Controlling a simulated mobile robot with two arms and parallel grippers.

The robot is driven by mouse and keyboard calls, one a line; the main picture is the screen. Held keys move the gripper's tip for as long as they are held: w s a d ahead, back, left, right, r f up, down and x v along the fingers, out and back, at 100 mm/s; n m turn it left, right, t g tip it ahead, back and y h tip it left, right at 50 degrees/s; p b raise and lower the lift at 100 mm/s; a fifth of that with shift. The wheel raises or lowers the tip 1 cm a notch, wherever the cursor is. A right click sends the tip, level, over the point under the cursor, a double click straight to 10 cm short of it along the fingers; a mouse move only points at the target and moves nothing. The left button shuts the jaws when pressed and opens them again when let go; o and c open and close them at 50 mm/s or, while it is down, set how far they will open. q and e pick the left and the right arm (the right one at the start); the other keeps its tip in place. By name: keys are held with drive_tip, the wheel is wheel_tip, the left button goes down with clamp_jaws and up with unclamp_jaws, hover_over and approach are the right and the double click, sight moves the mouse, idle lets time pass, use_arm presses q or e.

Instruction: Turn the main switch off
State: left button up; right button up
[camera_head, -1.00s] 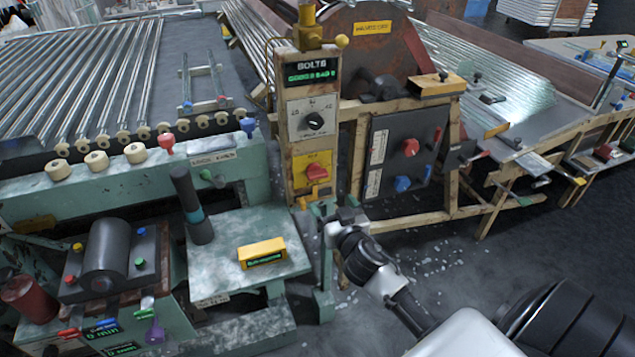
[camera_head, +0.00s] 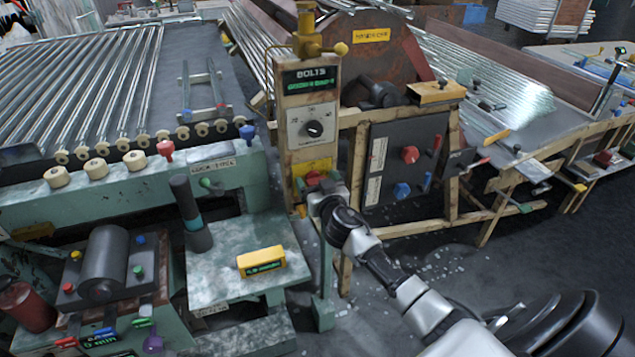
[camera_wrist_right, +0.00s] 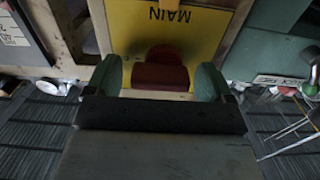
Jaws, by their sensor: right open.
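The main switch is a red rotary knob on a yellow plate on the wooden post. In the head view the yellow plate (camera_head: 313,166) shows above my right gripper (camera_head: 312,188), and the red knob (camera_head: 314,178) is partly hidden by it. In the right wrist view the plate (camera_wrist_right: 205,22) reads "MAIN" upside down. The red knob (camera_wrist_right: 160,76) lies between the two green fingertips of my right gripper (camera_wrist_right: 160,82), which is open, with a finger on each side. Whether the fingers touch the knob I cannot tell. My left gripper is not in view.
Above the switch are a dial (camera_head: 314,129) and a "BOLTS" display (camera_head: 309,78). A dark panel (camera_head: 390,185) with red and blue knobs stands to the right. A green bench with a yellow box (camera_head: 261,262) is at the lower left.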

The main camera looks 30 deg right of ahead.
drive_tip(key=c, duration=0.9)
drive_tip(key=shift+n, duration=0.5)
drive_tip(key=n, duration=0.3)
drive_tip(key=shift+a+n, duration=0.1)
drive_tip(key=shift+n, duration=0.3)
drive_tip(key=n, duration=0.4)
drive_tip(key=shift+a, duration=0.1)
drive_tip(key=n, duration=0.5)
drive_tip(key=shift+a+n+p, duration=0.15)
drive_tip(key=shift+n+p, duration=0.15)
drive_tip(key=shift+n, duration=1.7)
drive_tip(key=shift+f+n, duration=0.1)
drive_tip(key=shift+n, duration=0.2)
